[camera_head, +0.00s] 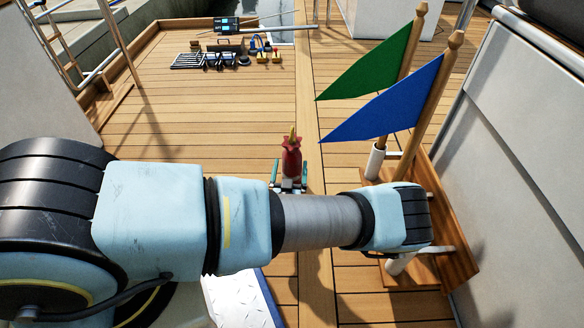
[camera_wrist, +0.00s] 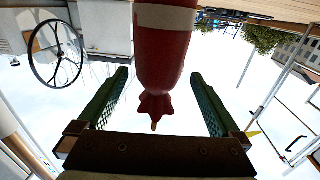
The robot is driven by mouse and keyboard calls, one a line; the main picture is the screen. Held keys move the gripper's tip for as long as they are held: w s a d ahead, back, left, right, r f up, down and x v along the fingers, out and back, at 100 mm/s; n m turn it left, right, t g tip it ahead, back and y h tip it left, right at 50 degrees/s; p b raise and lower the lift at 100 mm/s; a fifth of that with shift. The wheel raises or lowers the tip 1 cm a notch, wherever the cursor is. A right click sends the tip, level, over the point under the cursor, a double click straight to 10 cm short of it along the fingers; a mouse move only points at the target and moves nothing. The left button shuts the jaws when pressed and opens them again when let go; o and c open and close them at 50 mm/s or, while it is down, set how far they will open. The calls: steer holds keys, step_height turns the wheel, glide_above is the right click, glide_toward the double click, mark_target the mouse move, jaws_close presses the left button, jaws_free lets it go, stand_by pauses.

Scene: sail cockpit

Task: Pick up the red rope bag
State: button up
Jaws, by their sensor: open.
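The red rope bag (camera_head: 291,160) stands near the middle of the head view, with a gathered red top and a yellow tip. My gripper (camera_head: 289,175) is open there, its green fingers on either side of the bag's lower visible part. In the wrist view the red bag (camera_wrist: 164,60) shows with a pale band, its gathered end and tip pointing down in the picture. It lies between the open fingers of my gripper (camera_wrist: 160,76), with a visible gap on each side. The bag's base is hidden in the head view by my arm and gripper.
A blue flag (camera_head: 385,103) and a green flag (camera_head: 370,62) stand on poles in a wooden rack (camera_head: 455,255) at right, close to my arm. Several tools and a dark-barred tray (camera_head: 192,61) lie far back on the deck. Deck planks (camera_head: 210,115) at left are clear.

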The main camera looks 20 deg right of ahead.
steer(key=x, duration=0.1)
steer(key=b+x, duration=0.2)
steer(key=x, duration=0.1)
steer(key=shift+s+f, duration=0.1)
steer(key=shift+f, duration=0.25)
steer(key=shift+w+d+r, duration=0.15)
steer(key=shift+w+d, duration=0.15)
steer(key=shift+w, duration=0.15)
jaws_close()
